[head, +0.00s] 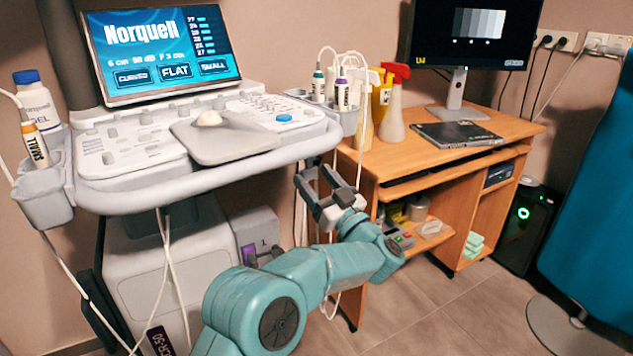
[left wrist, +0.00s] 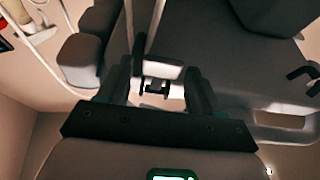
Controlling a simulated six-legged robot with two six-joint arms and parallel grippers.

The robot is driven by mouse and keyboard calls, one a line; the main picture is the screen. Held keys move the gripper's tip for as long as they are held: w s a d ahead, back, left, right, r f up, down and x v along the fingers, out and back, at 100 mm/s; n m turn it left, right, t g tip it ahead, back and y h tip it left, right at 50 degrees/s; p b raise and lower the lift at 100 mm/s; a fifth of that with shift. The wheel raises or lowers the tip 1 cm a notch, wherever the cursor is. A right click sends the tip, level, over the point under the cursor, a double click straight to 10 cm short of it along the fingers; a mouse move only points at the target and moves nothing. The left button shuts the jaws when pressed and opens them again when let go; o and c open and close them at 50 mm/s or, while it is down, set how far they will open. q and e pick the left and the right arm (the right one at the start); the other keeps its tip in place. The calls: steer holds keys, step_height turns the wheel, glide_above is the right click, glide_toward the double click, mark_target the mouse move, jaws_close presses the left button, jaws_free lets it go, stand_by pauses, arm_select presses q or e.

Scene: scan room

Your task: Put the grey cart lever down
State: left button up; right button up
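The grey and white ultrasound cart (head: 200,185) stands at the left in the head view. A grey box (head: 252,226) with a purple label and a dark piece sits on its lower right side. I cannot tell for sure which part is the lever. My left gripper (head: 326,186) is at the cart's right front corner, below the probe holder, with its fingers apart. In the left wrist view the fingers (left wrist: 158,88) stand apart on both sides of a small dark H-shaped piece (left wrist: 155,87); I cannot tell whether they touch it. My right gripper is not in view.
A wooden desk (head: 470,150) with a monitor, spray bottles and a dark book stands close to the right of the gripper. Probe cables hang around the cart. A black computer tower (head: 527,225) and a blue couch (head: 600,200) are at the right. Tiled floor (head: 430,310) is open in front.

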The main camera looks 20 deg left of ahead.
arm_select(q)
steer(key=shift+d, duration=0.1)
steer(key=v, duration=1.6)
steer(key=shift+s, duration=0.15)
